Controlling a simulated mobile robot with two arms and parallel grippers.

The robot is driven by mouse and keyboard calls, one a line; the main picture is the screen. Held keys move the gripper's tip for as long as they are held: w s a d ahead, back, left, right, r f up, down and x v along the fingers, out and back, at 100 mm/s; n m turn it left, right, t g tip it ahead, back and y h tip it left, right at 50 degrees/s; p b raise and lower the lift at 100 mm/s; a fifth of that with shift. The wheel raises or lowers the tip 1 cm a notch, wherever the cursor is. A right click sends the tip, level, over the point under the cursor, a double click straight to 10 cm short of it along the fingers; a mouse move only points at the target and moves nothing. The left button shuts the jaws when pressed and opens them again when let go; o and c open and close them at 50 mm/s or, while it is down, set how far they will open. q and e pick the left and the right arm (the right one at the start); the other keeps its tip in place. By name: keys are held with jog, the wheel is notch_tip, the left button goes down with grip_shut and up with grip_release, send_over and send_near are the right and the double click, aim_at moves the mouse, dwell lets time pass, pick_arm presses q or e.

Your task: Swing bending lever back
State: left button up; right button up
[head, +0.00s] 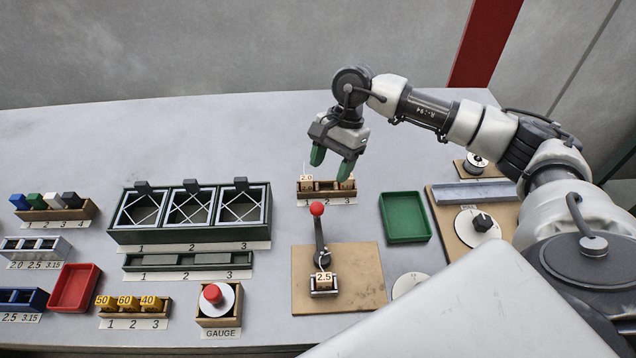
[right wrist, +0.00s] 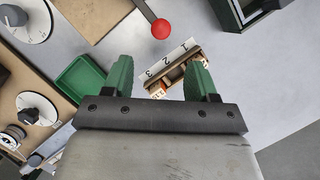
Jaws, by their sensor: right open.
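The bending lever (head: 319,236) stands on a wooden baseboard (head: 365,272) at the front middle of the table. It is a dark bar with a red ball knob (head: 317,208), which points toward the back. A small block tagged 2.5 (head: 323,282) sits at its lower end. In the right wrist view the red knob (right wrist: 162,29) shows at the top, beyond the fingers. My right gripper (head: 333,166) is open and empty, with green fingers, above a small wooden rack (head: 328,186) and behind the lever. It is apart from the knob. My left gripper is not in view.
Right of the lever is a green tray (head: 405,217). Left are a frame holder with three framed meshes (head: 190,233), a dark slotted strip (head: 188,273) and a gauge with a red knob (head: 213,295). A board with a dial (head: 477,227) lies at right, under my arm.

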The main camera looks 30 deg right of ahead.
aim_at(319, 203)
jog(key=p+x, duration=0.1)
jog(key=x, duration=0.3)
jog(key=shift+s+a+f+p, duration=0.15)
jog(key=shift+s+a+p, duration=0.15)
jog(key=shift+p, duration=0.1)
jog(key=x, duration=0.1)
jog(key=p+x, duration=0.1)
jog(key=x, duration=0.3)
jog(key=shift+w+d+f, duration=0.2)
jog(key=shift+w+f, duration=0.05)
jog(key=shift+w, duration=0.1)
jog(key=shift+s+a+f, duration=0.1)
jog(key=shift+a+f, duration=0.1)
jog(key=shift+f, duration=0.15)
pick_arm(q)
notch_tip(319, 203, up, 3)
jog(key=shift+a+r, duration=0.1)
pick_arm(e)
jog(key=shift+c, duration=0.3)
jog(key=shift+c, duration=1.3)
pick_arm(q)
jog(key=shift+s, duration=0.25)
pick_arm(e)
grip_shut()
